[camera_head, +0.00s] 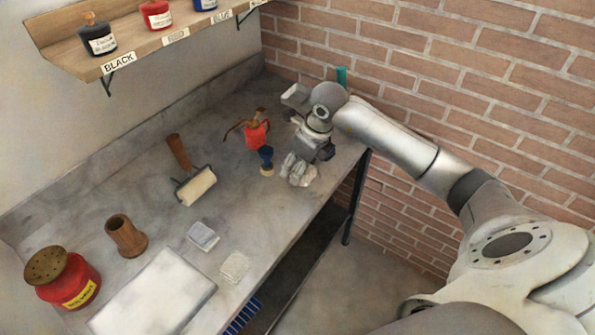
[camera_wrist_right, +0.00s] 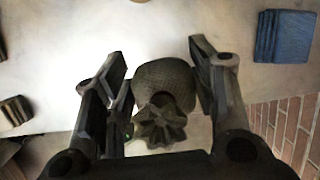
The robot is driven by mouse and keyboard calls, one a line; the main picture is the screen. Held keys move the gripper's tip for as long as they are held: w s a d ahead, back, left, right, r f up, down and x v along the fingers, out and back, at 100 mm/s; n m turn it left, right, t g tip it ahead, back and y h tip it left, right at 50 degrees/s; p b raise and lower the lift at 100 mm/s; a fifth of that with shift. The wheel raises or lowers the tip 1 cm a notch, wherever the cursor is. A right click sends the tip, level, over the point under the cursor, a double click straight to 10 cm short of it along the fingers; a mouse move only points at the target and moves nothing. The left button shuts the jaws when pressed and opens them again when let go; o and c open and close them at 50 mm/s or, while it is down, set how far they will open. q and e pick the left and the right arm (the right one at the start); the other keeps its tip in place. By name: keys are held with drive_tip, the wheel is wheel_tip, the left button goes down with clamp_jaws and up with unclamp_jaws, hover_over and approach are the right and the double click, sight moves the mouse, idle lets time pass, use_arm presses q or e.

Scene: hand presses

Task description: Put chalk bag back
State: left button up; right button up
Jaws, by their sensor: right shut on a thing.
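My right gripper (camera_head: 303,160) is at the right end of the stone bench, pointing down. In the right wrist view its two fingers (camera_wrist_right: 164,95) stand on either side of a grey woven bag (camera_wrist_right: 165,82) with a gathered, ruffled neck, which looks like the chalk bag. The gripper is shut on it. In the head view the pale bag (camera_head: 300,177) shows beneath the fingers near the bench's front edge, partly hidden by them. I cannot tell whether it touches the bench. My left gripper is not in view.
A red bottle (camera_head: 256,136) and a blue-topped piece (camera_head: 266,158) stand just left of the gripper. A roller (camera_head: 195,187), wooden cup (camera_head: 126,236), red pot (camera_head: 70,280) and pale slab (camera_head: 155,298) lie further left. A brick wall is behind; a shelf holds ink jars (camera_head: 97,38).

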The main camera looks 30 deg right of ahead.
drive_tip(key=shift+w+f, duration=0.35)
drive_tip(key=shift+f, duration=0.15)
wheel_tip(320, 180, down, 2)
drive_tip(key=shift+s+f+p, duration=0.1)
drive_tip(key=shift+f+p, duration=0.05)
drive_tip(key=shift+p, duration=0.65)
drive_tip(key=shift+f, duration=0.25)
drive_tip(key=shift+f, duration=0.1)
drive_tip(key=o, duration=0.9)
